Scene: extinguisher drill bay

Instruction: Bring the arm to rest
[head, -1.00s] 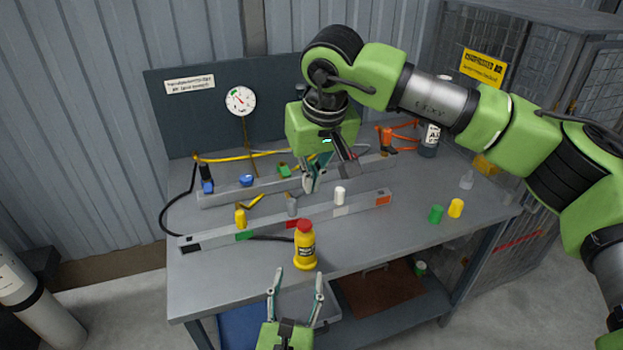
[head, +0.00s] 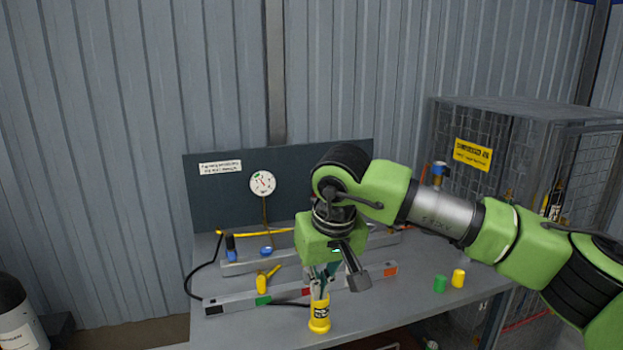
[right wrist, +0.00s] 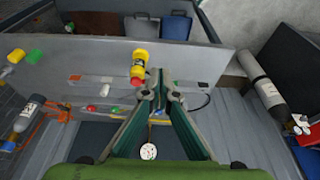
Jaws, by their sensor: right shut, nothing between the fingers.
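My right gripper (head: 319,289) hangs pointing down over the grey workbench. Its fingers are shut with nothing between them, and they also meet at the tips in the right wrist view (right wrist: 163,86). In the head view they overlap the top of a yellow bottle (head: 319,318). In the right wrist view the upright-looking bottle (right wrist: 139,65) with its red cap lies just left of the fingertips, apart from them in the picture. My left gripper is in neither present view.
Grey rails with coloured fittings lie on the bench, the near rail (head: 232,303) behind the bottle. A gauge (head: 262,184) is on the back panel. A green cap (head: 440,284) and a yellow cap (head: 458,278) stand right. A wire cage (head: 470,125) stands beyond them.

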